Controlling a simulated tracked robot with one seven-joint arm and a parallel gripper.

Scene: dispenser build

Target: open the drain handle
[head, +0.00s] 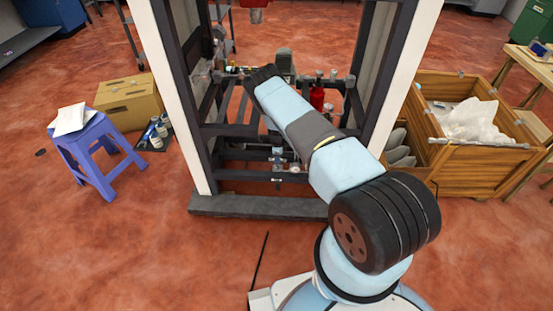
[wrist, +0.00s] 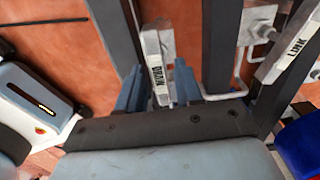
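A white lever handle (wrist: 156,62) with dark lettering, upside down and hard to read, stands in the upper middle of the wrist view. I take it for the drain handle. My gripper (wrist: 160,85) has its two blue-grey fingers apart, one on each side of this handle. The handle's lower part lies between or just beyond the fingertips; I cannot tell whether they touch it. In the head view my arm reaches into the dark frame (head: 202,145), and its end hides the fingers and the handle.
A second white labelled handle (wrist: 290,45) and a white pipe fitting (wrist: 255,25) are to the right in the wrist view. Dark frame bars lie close around my gripper. A purple stool (head: 92,145) stands left of the frame, and a wooden crate (head: 480,165) stands right.

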